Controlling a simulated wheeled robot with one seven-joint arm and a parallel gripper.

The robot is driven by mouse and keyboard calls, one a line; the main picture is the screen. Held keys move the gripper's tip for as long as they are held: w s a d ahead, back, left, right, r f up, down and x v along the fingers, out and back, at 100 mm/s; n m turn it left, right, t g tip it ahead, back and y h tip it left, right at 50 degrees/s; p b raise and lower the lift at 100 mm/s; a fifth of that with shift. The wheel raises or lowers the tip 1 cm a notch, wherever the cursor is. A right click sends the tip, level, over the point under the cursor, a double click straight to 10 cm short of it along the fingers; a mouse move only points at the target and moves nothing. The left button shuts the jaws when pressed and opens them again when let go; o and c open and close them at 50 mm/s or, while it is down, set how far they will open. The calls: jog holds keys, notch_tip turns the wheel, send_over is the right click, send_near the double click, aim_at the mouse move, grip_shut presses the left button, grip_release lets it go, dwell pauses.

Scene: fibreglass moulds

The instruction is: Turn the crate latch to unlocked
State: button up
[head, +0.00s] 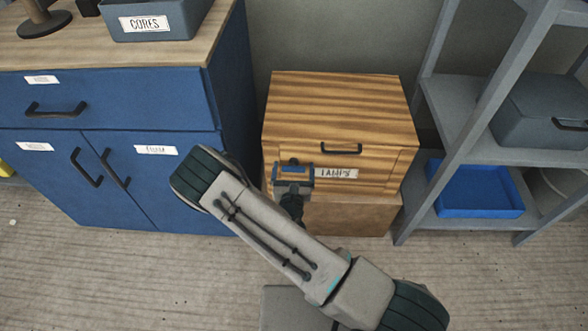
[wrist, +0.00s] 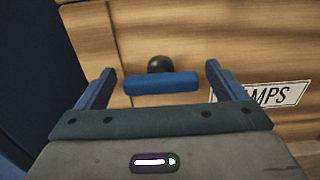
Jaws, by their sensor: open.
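The wooden crate (head: 335,108), with striped grain and a dark handle on its front, stands on a lower brown box. It carries a label reading "LAMPS" (head: 338,173), partly hidden in the head view. The latch (wrist: 162,84) is a blue bar lying level on the crate front, with a dark round knob (wrist: 160,64) just above and behind it in the wrist view. My gripper (wrist: 160,76) is open, with one finger on each side of the blue bar and gaps between. In the head view my gripper (head: 293,168) is in front of the crate's left side and hides most of the latch.
A blue cabinet (head: 110,105) with dark handles stands close on the left. A grey shelf (head: 465,105) on the right holds a blue tray (head: 470,210) and a grey lidded box (head: 540,110). A grey "CORES" bin (head: 155,20) sits on the cabinet.

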jog(key=shift+w, duration=0.4)
jog(key=c, duration=1)
